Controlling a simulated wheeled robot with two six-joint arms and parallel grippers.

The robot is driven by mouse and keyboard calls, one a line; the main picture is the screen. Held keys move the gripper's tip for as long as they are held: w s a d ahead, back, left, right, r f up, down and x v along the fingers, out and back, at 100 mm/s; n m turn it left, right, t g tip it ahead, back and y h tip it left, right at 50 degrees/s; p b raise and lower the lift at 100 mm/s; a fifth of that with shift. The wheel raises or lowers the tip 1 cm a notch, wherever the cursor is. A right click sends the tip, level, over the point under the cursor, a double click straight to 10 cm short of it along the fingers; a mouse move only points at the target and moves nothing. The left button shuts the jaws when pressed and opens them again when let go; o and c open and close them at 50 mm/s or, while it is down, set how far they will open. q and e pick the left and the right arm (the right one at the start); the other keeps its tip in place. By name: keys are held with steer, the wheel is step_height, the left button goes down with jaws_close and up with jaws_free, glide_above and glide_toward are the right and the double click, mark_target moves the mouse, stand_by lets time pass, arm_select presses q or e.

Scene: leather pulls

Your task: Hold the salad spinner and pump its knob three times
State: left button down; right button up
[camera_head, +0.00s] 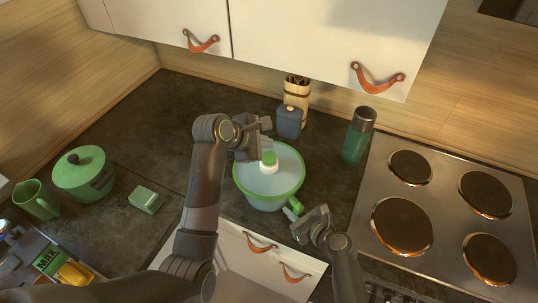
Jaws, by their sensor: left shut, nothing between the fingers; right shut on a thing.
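The salad spinner (286,187) stands on the dark counter, with a green rim, a pale lid and a green-and-white knob (269,163) on top. My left gripper (262,140) is shut and empty, just behind and above the knob; I cannot tell whether it touches the knob. A green handle (295,206) sticks out from the spinner's front right side. My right gripper (300,216) is shut on this handle at its near end. My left arm hides part of the counter left of the spinner.
A green bottle (356,138) and a blue-grey canister (289,121) stand behind the spinner. The hob (447,158) is on the right. A green pot (84,173), jug (36,201) and small green box (145,200) stand on the left. Cabinets with leather pulls (378,79) hang above.

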mark_target(268, 155)
arm_select(q)
steer(key=shift+f, duration=1)
stand_by(1.3)
steer(key=shift+f, duration=0.4)
steer(key=shift+f, duration=1.2)
stand_by(1.1)
steer(key=shift+r, duration=1.6)
steer(key=shift+r, duration=2.5)
